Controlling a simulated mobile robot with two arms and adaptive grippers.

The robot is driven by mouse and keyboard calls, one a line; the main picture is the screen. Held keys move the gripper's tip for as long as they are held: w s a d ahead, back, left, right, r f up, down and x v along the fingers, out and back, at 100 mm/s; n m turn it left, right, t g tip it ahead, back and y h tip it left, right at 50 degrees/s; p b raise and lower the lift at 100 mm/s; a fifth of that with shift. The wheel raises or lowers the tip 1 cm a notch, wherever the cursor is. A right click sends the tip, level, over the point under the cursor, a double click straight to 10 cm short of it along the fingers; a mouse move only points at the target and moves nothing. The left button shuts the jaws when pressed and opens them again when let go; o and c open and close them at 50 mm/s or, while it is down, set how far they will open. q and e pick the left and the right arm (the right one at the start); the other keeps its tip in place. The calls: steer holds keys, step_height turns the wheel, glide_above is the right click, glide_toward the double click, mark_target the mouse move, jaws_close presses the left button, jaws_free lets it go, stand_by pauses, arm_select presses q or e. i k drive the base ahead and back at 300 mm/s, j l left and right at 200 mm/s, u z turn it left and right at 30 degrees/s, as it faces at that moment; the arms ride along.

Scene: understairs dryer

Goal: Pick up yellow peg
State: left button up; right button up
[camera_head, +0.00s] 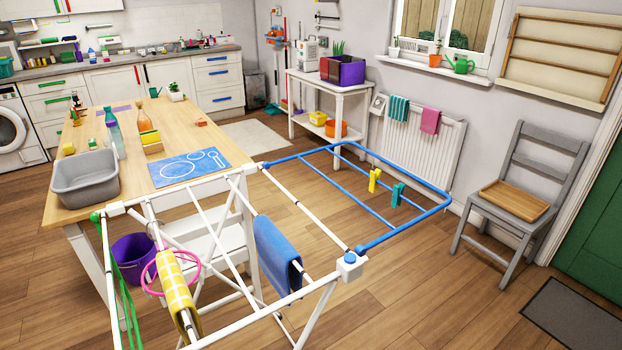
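The yellow peg (374,181) is clipped on a rod of the drying rack's blue wing, in the middle right of the head view. A teal peg (397,194) is on the same rod just to its right, a small gap apart. The drying rack (317,301) has a white frame and a blue extension (442,207) reaching to the right. Neither of my grippers shows in the head view.
A blue cloth (277,254) and a yellow checked cloth (178,290) hang on the rack. A wooden table (190,128) with a grey basin (85,180) stands left. A grey chair (520,190) stands right. Floor between rack and chair is clear.

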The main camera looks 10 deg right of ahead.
mark_target(375, 175)
steer(key=i+l+u, duration=0.1)
steer(key=l+u, duration=1.5)
